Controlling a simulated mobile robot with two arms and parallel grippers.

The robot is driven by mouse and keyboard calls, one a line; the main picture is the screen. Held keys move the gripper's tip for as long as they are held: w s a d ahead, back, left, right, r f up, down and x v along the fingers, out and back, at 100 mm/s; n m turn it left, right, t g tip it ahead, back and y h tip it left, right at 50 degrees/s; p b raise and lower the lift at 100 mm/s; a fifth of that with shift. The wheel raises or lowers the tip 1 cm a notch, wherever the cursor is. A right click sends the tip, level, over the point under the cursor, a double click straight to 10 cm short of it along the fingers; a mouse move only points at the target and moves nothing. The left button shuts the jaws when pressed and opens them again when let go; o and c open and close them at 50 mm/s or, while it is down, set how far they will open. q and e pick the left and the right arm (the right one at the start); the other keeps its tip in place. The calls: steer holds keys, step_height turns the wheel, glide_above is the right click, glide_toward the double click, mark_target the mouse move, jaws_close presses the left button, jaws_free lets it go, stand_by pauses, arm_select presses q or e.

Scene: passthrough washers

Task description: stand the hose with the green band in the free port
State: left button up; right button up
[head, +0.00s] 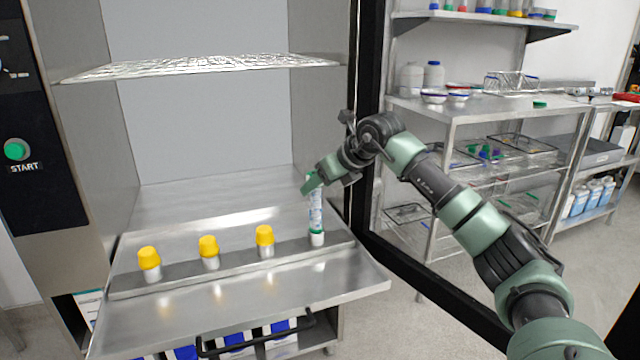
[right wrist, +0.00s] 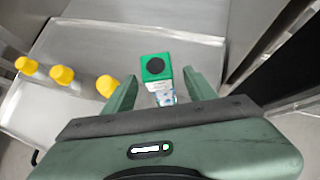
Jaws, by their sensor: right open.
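The hose with the green band (head: 316,216) is pale with blue markings and stands upright at the right end of the metal bar. Its green band is low down, just above a white port (head: 317,240); how deep its lower end sits cannot be seen. In the right wrist view, the hose (right wrist: 161,92) shows a square green top with a dark round centre. My right gripper (head: 311,184) is at the hose's upper part, fingers open. In its wrist view, the right gripper (right wrist: 159,80) has a finger on each side of the hose, with visible gaps. My left gripper is out of view.
Three yellow-capped ports (head: 208,246) stand in a row on the bar (head: 180,277) to the left. The bar lies on the metal tray (head: 250,312) before the open washer chamber. A dark door frame (head: 364,120) stands close right of the hose.

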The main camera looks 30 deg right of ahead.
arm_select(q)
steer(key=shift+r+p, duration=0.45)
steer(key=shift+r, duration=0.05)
arm_select(e)
steer(key=a+v, duration=0.1)
steer(key=v, duration=0.6)
steer(key=shift+s+d+r, duration=0.25)
steer(key=shift+s+d, duration=0.05)
steer(key=shift+d, duration=0.25)
steer(key=shift+r, duration=0.1)
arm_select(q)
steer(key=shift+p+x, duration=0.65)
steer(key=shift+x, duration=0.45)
arm_select(e)
steer(key=shift+v, duration=2.45)
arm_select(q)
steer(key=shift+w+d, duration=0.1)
arm_select(e)
steer(key=shift+s, duration=0.1)
arm_select(q)
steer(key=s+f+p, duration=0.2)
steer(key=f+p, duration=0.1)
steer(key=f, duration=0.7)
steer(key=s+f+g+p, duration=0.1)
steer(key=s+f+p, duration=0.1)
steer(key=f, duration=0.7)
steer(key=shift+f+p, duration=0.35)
steer(key=shift+p, duration=0.15)
arm_select(e)
steer(key=shift+r, duration=2.9)
